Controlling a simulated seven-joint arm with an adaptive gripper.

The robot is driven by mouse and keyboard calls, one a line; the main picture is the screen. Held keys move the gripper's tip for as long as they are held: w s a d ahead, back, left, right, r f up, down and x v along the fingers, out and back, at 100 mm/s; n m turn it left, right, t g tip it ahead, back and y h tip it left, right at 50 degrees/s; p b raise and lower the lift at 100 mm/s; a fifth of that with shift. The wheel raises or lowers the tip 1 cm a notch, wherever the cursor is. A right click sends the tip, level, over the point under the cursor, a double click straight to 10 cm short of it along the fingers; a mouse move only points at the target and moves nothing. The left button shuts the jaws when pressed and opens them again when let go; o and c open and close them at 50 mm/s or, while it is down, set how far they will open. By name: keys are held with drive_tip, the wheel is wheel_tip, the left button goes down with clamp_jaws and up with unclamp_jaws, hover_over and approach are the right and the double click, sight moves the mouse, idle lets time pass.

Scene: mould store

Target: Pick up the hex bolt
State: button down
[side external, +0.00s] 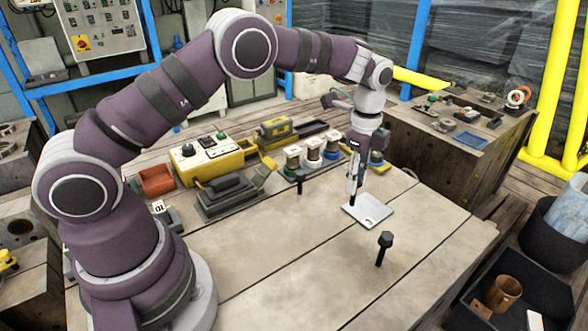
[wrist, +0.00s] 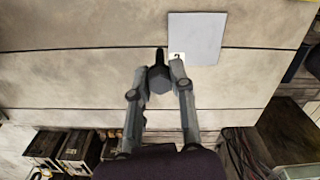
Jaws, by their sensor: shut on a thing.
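My gripper (side external: 354,184) points down over the table beside a pale square plate (side external: 384,212). In the wrist view my gripper (wrist: 159,72) is shut on a dark hex bolt (wrist: 159,80), whose head sits between the two fingers and whose shank points away from the camera. In the side view only a dark tip shows below the fingers; I cannot tell if it touches the table. Two similar dark bolts stand head up on the table: one front right (side external: 385,242), one farther back (side external: 300,181).
A yellow control box (side external: 208,158), a grey clamp-like tool (side external: 230,195), an orange bin (side external: 156,180) and several spools (side external: 312,150) fill the table's back left. A dark tray (side external: 470,310) with a copper mug (side external: 502,293) is front right. The front middle is clear.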

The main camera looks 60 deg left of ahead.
drive_tip(key=s+a+r, duration=0.1)
drive_tip(key=s+r, duration=0.1)
drive_tip(key=s, duration=1.2)
approach(357, 215)
drive_tip(key=shift+s, duration=0.1)
drive_tip(key=shift+f, duration=1.8)
drive_tip(key=shift+f, duration=0.15)
drive_tip(key=c, duration=1)
unclamp_jaws()
